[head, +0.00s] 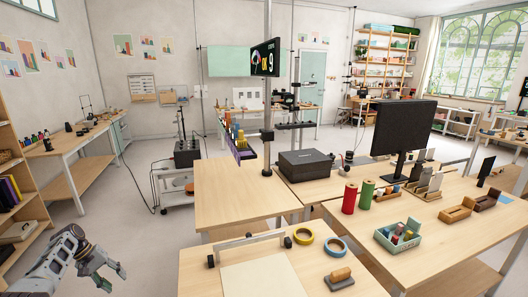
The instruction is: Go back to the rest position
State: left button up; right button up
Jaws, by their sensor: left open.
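My left gripper (104,279) shows at the lower left of the head view, at the end of my grey arm. It is open, with no object seen between its fingers. It is over the grey floor, left of the nearest wooden table (215,275) and apart from it. My right gripper is not in view.
The near table bears a paper sheet, a yellow tape roll (303,236), a blue tape roll (335,246) and a stamp-like block (339,279). Red (349,198) and green (366,194) cylinders stand behind. A shelf (22,190) stands at left. Floor between is clear.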

pick_arm(q)
jog(key=s+a+f+m+g+y, duration=0.15)
jog(key=s+a+f+y, duration=0.4)
jog(key=s+f, duration=0.7)
jog(key=s+a+f+m+y, duration=0.25)
jog(key=s+a+f, duration=0.65)
jog(key=f, duration=0.6)
jog(key=s+f+m+t+y, duration=0.1)
jog(key=s+f+m, duration=0.25)
jog(key=s, duration=0.65)
jog(key=s+f+m+t+y, duration=0.15)
jog(key=s+f, duration=0.25)
jog(key=s, duration=0.6)
jog(key=s+f+m+y, duration=0.1)
jog(key=s+f+m, duration=0.3)
jog(key=s, duration=0.5)
jog(key=s+d+f+h, duration=0.1)
jog(key=d+f+h, duration=0.1)
jog(key=d, duration=1.2)
jog(key=s+d+f+n+h, duration=0.1)
jog(key=d+f, duration=0.4)
jog(key=d, duration=0.9)
jog(key=s+d+f+n+h, duration=0.1)
jog(key=s+d+f+h, duration=0.1)
jog(key=d, duration=1.3)
notch_tip(320, 180, down, 2)
jog(key=shift+f+h, duration=0.15)
jog(key=shift+h, duration=0.3)
jog(key=shift+a, duration=0.15)
